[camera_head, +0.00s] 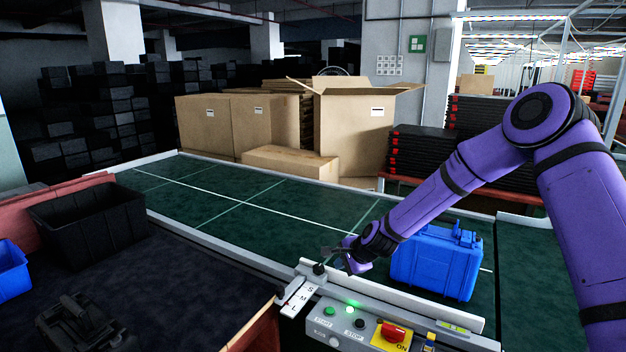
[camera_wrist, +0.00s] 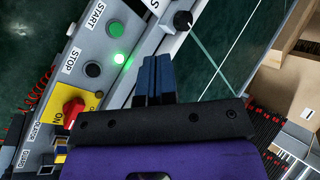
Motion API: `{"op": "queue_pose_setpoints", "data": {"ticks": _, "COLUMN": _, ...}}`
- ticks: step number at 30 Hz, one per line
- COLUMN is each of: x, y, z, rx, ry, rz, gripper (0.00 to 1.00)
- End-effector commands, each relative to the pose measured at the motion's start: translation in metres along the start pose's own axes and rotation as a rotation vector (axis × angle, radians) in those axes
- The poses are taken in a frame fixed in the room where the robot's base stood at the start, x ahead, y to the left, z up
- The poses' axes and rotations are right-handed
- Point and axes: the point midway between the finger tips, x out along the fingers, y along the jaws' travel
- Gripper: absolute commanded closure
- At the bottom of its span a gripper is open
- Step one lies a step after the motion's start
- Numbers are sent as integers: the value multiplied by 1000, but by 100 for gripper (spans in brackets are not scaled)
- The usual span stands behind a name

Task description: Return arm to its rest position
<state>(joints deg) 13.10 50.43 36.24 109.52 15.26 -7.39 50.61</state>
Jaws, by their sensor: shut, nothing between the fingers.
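My purple arm reaches in from the right in the head view. My gripper (camera_head: 345,254) is low over the near edge of the conveyor, just above the control panel (camera_head: 345,325). In the wrist view my gripper (camera_wrist: 155,62) shows its two dark blue fingers together with nothing between them. The panel also shows in the wrist view (camera_wrist: 88,52), with START and STOP buttons, a lit green lamp and a red knob (camera_wrist: 74,112). A black selector knob (camera_wrist: 183,20) is beyond the fingertips. I cannot tell whether the fingers touch anything.
A black crate (camera_head: 90,215) and a blue bin (camera_head: 12,272) are at the left. Cardboard boxes (camera_head: 345,130) stand behind the belt. The belt's left part is clear.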

Motion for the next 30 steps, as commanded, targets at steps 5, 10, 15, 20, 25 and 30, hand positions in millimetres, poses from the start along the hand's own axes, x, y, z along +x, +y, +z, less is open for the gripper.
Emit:
{"op": "queue_pose_setpoints", "data": {"ticks": 5, "x": -58, "y": -14, "z": 5, "rx": -195, "ry": 30, "rz": 46, "gripper": 100}}
{"op": "queue_pose_setpoints", "data": {"ticks": 10, "x": -114, "y": -20, "z": 10, "rx": -359, "ry": 60, "rz": 97, "gripper": 100}}
{"op": "queue_pose_setpoints", "data": {"ticks": 15, "x": -171, "y": -22, "z": 15, "rx": -507, "ry": 94, "rz": 150, "gripper": 100}}
{"op": "queue_pose_setpoints", "data": {"ticks": 20, "x": -226, "y": -19, "z": 22, "rx": -629, "ry": 126, "rz": 202, "gripper": 100}}
{"op": "queue_pose_setpoints", "data": {"ticks": 25, "x": -285, "y": -10, "z": 30, "rx": -743, "ry": 160, "rz": 257, "gripper": 100}}
{"op": "queue_pose_setpoints", "data": {"ticks": 30, "x": -343, "y": 4, "z": 40, "rx": -841, "ry": 190, "rz": 307, "gripper": 100}}
